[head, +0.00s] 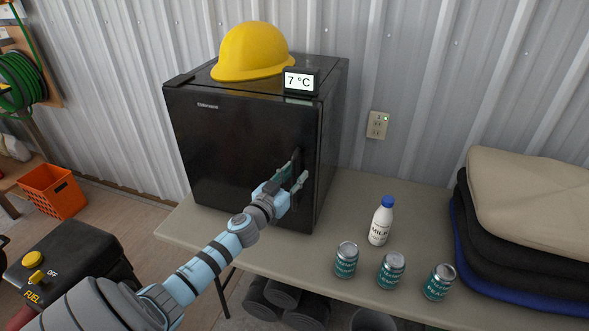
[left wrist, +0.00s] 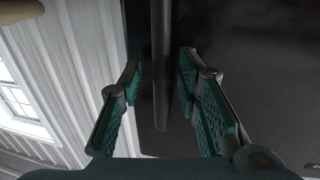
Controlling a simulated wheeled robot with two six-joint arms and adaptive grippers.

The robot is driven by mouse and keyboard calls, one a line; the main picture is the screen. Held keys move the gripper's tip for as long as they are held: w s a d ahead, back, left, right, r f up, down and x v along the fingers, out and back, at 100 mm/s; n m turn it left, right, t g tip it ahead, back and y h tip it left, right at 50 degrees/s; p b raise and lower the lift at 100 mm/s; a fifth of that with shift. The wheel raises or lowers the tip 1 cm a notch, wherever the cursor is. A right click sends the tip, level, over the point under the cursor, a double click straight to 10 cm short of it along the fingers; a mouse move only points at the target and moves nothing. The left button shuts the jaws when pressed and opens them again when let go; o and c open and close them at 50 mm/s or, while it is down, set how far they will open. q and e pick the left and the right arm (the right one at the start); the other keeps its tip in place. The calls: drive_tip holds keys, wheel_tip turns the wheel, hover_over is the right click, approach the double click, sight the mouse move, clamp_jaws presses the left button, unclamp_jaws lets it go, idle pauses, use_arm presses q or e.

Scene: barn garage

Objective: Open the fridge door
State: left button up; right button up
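The black mini fridge (head: 235,150) stands on a grey-beige table, and its front door is shut. The dark vertical handle is on the door's right side; in the left wrist view the handle (left wrist: 162,70) runs down between my fingers. My left gripper (head: 297,174) is at the door's right side, around the handle. In the left wrist view my left gripper (left wrist: 160,95) is open, with one teal-padded finger on each side of the handle and gaps to it. My right gripper is in neither view.
A yellow hard hat (head: 252,52) and a temperature display (head: 300,81) sit on the fridge. On the table (head: 318,222), a milk bottle (head: 381,222) and three cans stand right of the fridge. Folded cloths (head: 530,215) lie farther right. An orange crate (head: 53,191) is at left.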

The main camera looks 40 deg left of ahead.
use_arm(q)
drive_tip(key=shift+w+a+f, duration=0.1)
drive_tip(key=shift+c, duration=0.6)
clamp_jaws()
